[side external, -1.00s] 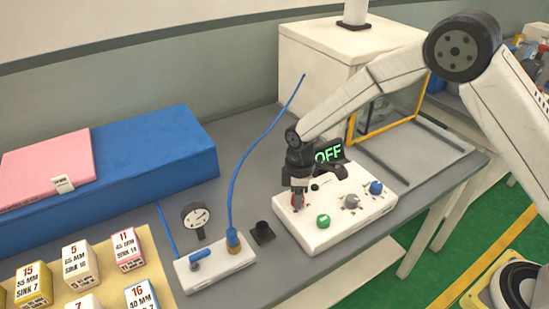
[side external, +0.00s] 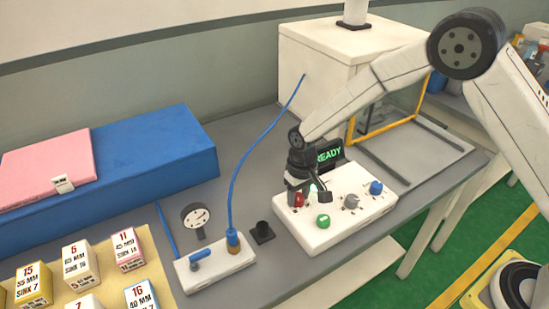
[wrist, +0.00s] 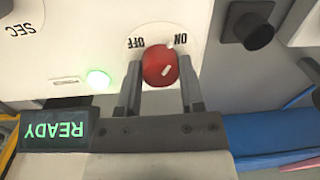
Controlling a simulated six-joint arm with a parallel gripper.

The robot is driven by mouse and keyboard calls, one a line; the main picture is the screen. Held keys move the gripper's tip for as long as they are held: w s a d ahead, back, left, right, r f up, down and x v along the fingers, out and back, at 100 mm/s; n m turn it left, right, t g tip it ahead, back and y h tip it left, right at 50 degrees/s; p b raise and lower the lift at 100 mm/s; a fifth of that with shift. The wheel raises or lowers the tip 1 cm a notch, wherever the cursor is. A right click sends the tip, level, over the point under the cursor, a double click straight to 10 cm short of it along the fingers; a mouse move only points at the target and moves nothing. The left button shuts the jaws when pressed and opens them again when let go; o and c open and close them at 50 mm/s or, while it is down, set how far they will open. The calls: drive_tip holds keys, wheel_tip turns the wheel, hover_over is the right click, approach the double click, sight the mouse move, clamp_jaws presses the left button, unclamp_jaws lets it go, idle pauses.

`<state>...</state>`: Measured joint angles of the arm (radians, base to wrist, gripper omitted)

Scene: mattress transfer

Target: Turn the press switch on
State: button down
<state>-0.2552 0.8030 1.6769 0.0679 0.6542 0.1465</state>
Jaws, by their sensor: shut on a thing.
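The press switch is a red rotary knob (wrist: 158,66) with ON and OFF labels on a white control box (side external: 345,222). In the wrist view its white mark points toward ON. My gripper (wrist: 161,88) is shut on the knob, with one dark finger on each side. In the side view the red knob (side external: 299,200) is partly hidden by my gripper (side external: 308,194). The display (side external: 329,154) reads READY in green, and it also shows in the wrist view (wrist: 55,130). A green lamp (wrist: 98,79) beside the knob is lit.
A gauge (side external: 196,217) stands behind the block.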

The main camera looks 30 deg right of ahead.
sight(300, 196)
drive_tip(key=shift+m, duration=1.4)
drive_tip(key=shift+c, duration=1.1)
unclamp_jaws()
drive_tip(key=shift+s+d+r, duration=0.1)
drive_tip(key=shift+r, duration=1.9)
drive_tip(key=shift+d+r, duration=0.1)
drive_tip(key=shift+r, duration=1.85)
drive_tip(key=s+d+r+n+t, duration=0.1)
drive_tip(key=s+d, duration=0.5)
drive_tip(key=s, duration=0.3)
drive_tip(key=s+d+r+n+t, duration=0.1)
drive_tip(key=s+d, duration=0.5)
drive_tip(key=s, duration=0.3)
drive_tip(key=shift+s+d+r+t, duration=0.15)
drive_tip(key=shift+d+r+t, duration=0.1)
drive_tip(key=shift+t, duration=0.05)
